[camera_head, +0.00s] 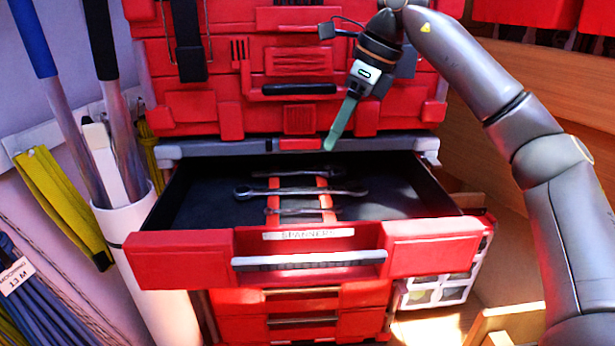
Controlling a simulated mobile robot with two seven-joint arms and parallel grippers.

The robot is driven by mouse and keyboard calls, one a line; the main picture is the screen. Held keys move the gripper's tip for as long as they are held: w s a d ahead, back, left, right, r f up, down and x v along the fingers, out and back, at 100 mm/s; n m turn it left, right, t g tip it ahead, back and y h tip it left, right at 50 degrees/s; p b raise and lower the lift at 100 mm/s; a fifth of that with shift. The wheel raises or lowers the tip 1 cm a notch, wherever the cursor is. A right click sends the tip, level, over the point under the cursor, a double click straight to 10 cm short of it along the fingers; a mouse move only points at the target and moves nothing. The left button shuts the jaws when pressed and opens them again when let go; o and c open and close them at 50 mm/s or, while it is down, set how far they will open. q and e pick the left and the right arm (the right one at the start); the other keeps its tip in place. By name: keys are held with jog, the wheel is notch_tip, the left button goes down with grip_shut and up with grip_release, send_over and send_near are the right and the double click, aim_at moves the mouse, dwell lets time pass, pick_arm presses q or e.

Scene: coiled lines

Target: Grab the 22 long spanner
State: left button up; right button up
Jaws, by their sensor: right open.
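The open drawer (238,243), labelled "SPANNERS", holds three visible spanners lying crosswise on two red strips. The middle spanner (282,191) looks the longest and thickest. A thinner spanner (292,174) lies behind it, and another thin spanner (303,211) lies nearer the drawer front. I cannot read any size marks, so I cannot tell which is the 22. My right gripper (337,136) is open and empty, pointing down over the back of the drawer, above and apart from the spanners. My left gripper is not in view.
A red tool chest (200,110) rises behind the drawer. The drawer's front handle (310,261) and side walls bound the space. A white tube (165,290) with long poles stands at left, with coiled blue lines (45,300) beside it. Clear drawer boxes (440,290) stand at right.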

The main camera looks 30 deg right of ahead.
send_near(307, 189)
jog(key=shift+a+f, duration=0.2)
jog(key=shift+f, duration=0.25)
jog(key=shift+a+f, duration=0.25)
jog(key=shift+f, duration=0.25)
jog(key=shift+w+p+x, duration=0.15)
jog(key=shift+p+x, duration=0.1)
jog(key=shift+x, duration=1.15)
jog(key=shift+w+p+x, duration=0.1)
jog(key=shift+p+x, duration=0.15)
jog(key=shift+x, duration=1.15)
jog(key=shift+d, duration=0.15)
grip_shut()
